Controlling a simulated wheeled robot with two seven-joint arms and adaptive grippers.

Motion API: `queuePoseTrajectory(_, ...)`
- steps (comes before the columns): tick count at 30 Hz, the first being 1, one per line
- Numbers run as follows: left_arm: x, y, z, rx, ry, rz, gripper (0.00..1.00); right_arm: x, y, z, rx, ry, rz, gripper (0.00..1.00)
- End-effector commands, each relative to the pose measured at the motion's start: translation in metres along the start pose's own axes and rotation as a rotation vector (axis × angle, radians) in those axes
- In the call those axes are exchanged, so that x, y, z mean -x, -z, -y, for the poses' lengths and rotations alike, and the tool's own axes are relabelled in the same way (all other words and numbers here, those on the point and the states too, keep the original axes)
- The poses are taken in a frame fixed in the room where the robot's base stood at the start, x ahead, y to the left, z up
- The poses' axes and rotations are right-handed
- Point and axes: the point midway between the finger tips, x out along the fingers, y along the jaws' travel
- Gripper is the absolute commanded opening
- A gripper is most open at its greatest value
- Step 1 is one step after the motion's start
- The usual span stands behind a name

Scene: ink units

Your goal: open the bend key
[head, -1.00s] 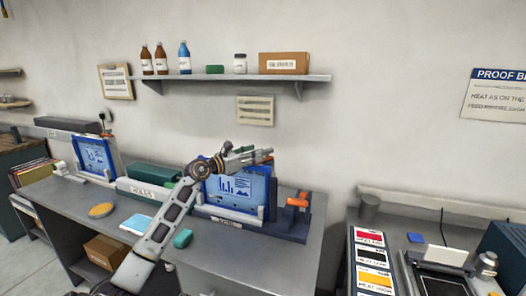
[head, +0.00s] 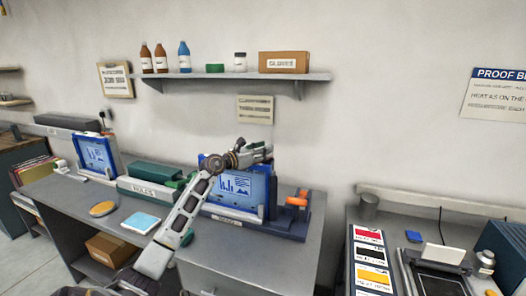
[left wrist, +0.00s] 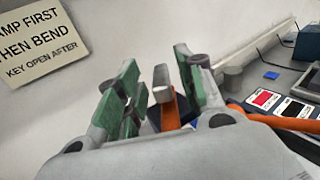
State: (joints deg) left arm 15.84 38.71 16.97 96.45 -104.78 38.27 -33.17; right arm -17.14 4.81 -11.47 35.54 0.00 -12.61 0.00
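My left gripper (head: 268,150) is above the right-hand blue device (head: 232,190) in the head view, its fingers pointing right. In the left wrist view my left gripper (left wrist: 158,78) is open, its green-padded fingers apart. An orange lever with a grey tip (left wrist: 168,105) shows in the gap between the fingers, seemingly beyond them; I cannot tell whether they touch it. In the head view an orange handle (head: 297,201) stands at the right end of that device, to the right of and below the gripper. No label marks it as the bend key. My right gripper is out of view.
A wall sign (left wrist: 42,45) reads "then bend, key open after". A second blue device (head: 96,152) and a green box (head: 152,176) stand to the left. A shelf (head: 240,77) holds bottles and a box. A side bench with colour labels (head: 372,252) is at right.

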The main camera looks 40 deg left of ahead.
Motion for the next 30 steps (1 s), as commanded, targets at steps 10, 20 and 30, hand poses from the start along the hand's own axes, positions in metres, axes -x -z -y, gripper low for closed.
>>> queuePoseTrajectory(10, 0.0002, 0.0000, -0.0001, 0.000, 0.000, 0.000, 0.14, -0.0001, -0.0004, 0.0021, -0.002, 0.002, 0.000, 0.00)
queuePoseTrajectory(20, 0.0003, -0.0001, -0.0001, 0.000, 0.000, 0.000, 0.00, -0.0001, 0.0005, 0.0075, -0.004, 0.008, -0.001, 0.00)
queuePoseTrajectory(30, -0.0005, 0.0013, -0.0013, -0.001, 0.018, -0.001, 0.00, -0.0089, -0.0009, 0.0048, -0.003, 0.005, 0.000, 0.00)
